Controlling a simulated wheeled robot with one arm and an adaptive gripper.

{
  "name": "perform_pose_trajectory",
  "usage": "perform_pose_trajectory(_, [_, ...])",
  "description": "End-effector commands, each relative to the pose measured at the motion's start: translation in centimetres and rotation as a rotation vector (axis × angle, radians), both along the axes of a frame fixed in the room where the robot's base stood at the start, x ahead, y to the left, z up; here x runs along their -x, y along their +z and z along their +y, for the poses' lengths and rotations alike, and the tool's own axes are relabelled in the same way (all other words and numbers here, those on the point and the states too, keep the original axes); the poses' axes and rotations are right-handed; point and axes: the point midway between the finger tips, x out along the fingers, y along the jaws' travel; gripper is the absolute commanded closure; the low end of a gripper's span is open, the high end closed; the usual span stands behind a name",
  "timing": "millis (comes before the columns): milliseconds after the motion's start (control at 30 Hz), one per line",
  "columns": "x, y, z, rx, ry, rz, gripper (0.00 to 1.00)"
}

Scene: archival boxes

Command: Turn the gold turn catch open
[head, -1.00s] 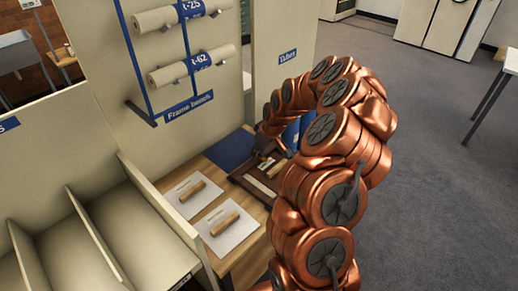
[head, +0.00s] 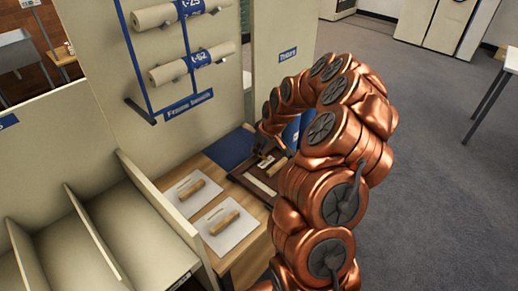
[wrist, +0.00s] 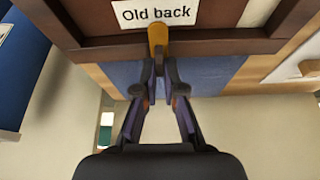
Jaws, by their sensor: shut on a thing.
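The gold turn catch (wrist: 158,36) sits at the edge of a dark brown wooden frame (wrist: 85,50), just below a white label reading "Old back" (wrist: 160,14). My gripper (wrist: 161,66) is shut on the catch, with its fingertips at the catch's near end. In the wrist view the catch points roughly straight toward my gripper. In the head view the brown frame (head: 240,180) lies on the wooden bench and my gripper (head: 263,152) is at its far side. My arm covers part of the frame there, and the catch is too small to make out.
Two pale sheets with wooden handles (head: 193,188) (head: 227,223) lie left of the frame on the bench (head: 241,261). A blue mat (head: 232,148) lies behind. A cream panel with rolls (head: 168,18) rises at the back; cream dividers (head: 95,235) stand left. Open floor is at right.

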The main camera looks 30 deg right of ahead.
Motion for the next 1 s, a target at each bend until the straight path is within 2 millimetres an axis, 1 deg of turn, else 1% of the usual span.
perform_pose_trajectory(167, [0.00, -0.35, -0.14, 0.004, -0.068, -0.002, 1.00])
perform_pose_trajectory(367, [-0.03, -0.47, -0.20, 0.006, -0.190, -0.003, 1.00])
perform_pose_trajectory(667, [-0.08, -0.55, -0.21, 0.007, -0.423, -0.005, 1.00])
perform_pose_trajectory(1000, [-0.10, -0.54, -0.19, 0.007, -0.732, -0.006, 1.00])
